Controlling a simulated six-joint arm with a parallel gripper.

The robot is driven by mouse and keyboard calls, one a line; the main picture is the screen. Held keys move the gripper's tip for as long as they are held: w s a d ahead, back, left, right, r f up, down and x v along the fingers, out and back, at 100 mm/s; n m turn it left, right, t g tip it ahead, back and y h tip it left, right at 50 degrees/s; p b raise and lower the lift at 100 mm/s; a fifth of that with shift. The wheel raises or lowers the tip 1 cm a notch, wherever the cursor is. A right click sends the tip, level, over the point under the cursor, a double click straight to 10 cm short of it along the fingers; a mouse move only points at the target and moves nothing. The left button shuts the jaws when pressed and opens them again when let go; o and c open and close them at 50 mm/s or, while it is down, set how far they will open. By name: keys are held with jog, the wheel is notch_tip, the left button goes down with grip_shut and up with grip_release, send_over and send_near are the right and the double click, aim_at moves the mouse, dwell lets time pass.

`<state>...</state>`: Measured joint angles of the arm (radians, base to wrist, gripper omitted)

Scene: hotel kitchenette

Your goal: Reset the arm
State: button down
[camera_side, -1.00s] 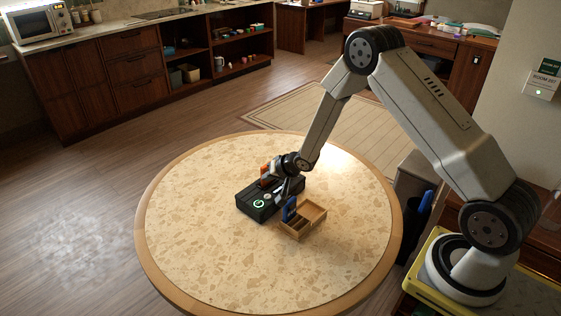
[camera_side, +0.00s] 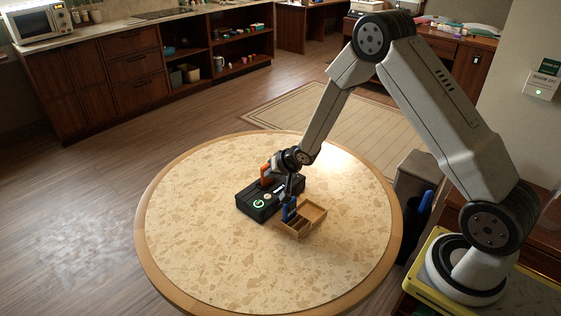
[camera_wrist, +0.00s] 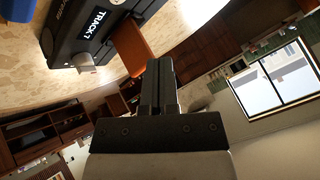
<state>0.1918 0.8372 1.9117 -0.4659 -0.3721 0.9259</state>
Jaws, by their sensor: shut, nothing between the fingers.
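My gripper (camera_side: 289,191) is low over the round table (camera_side: 200,255), between the black box and the wooden tray in the side view. Its fingers (camera_wrist: 158,80) are together and empty in the wrist view. The black box (camera_side: 256,208) has a lit green ring on top and an orange part (camera_side: 265,171) at its back. In the wrist view the box (camera_wrist: 85,30) bears the label "TRACK 1", and the orange part (camera_wrist: 133,47) is beside my fingers. I cannot tell whether they touch.
A small wooden tray (camera_side: 314,212) with compartments stands right of the black box, with a blue object (camera_side: 287,210) at its left side. The table's front and left are clear. A bin (camera_side: 414,180) stands beside my base. Cabinets (camera_side: 90,85) line the back wall.

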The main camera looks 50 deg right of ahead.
jog(key=s+a+r+n+g, duration=0.3)
jog(key=s+r, duration=0.3)
jog(key=s, duration=0.6)
jog(key=s+a+r+n+g, duration=0.3)
jog(key=s+r, duration=0.3)
jog(key=s, duration=0.6)
jog(key=shift+s+a+n, duration=0.15)
jog(key=shift+a+n, duration=0.35)
jog(key=shift+a, duration=0.1)
